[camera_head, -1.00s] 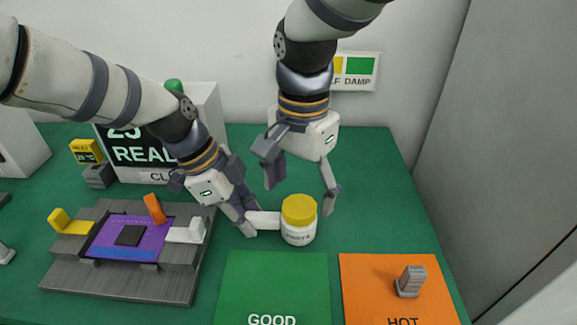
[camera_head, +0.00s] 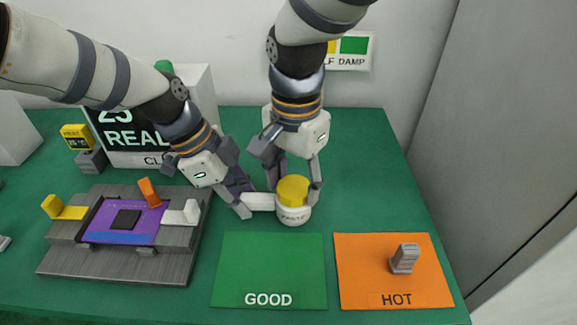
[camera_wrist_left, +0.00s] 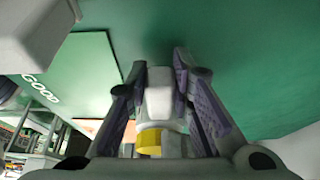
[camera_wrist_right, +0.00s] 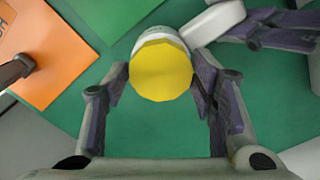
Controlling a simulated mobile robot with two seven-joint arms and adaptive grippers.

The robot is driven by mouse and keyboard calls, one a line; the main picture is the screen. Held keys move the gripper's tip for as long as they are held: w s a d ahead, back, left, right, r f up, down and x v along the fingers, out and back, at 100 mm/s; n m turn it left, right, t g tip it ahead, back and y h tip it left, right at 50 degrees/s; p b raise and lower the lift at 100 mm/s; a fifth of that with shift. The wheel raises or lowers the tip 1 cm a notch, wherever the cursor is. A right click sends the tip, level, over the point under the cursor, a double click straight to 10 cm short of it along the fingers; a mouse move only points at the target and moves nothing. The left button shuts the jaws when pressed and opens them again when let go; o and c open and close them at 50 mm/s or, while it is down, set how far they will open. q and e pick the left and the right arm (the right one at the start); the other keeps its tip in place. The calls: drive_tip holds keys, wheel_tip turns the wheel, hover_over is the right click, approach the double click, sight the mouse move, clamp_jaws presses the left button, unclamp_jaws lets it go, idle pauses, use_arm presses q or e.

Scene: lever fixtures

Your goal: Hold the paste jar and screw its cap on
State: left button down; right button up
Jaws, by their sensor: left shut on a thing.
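The white paste jar (camera_head: 293,215) stands upright on the green table, with the yellow cap (camera_head: 292,190) on top of it. Whether the cap's thread is engaged cannot be seen. My left gripper (camera_head: 245,205) is shut on the jar's white side handle (camera_head: 260,202), which also shows between the fingers in the left wrist view (camera_wrist_left: 158,100). My right gripper (camera_head: 294,184) points down from above, one finger on each side of the cap. In the right wrist view the cap (camera_wrist_right: 161,70) lies between its fingertips; firm contact on both sides cannot be told.
A green GOOD mat (camera_head: 268,270) and an orange HOT mat (camera_head: 365,295) with a grey lever (camera_head: 404,258) lie in front. A grey fixture (camera_head: 110,267) with a purple board (camera_head: 122,222) is at left. A READ sign box (camera_head: 135,140) stands behind. The table right of the jar is clear.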

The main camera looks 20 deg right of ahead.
sight(294, 187)
drive_tip(key=m, duration=0.5)
drive_tip(key=shift+m, duration=0.4)
drive_tip(key=o, duration=1.1)
drive_tip(key=shift+m, duration=0.4)
drive_tip(key=shift+o, duration=1.3)
wheel_tip(294, 187, up, 8)
use_arm(q)
drive_tip(key=c, duration=1.3)
unclamp_jaws()
drive_tip(key=shift+r, duration=0.1)
drive_tip(key=shift+c, duration=0.2)
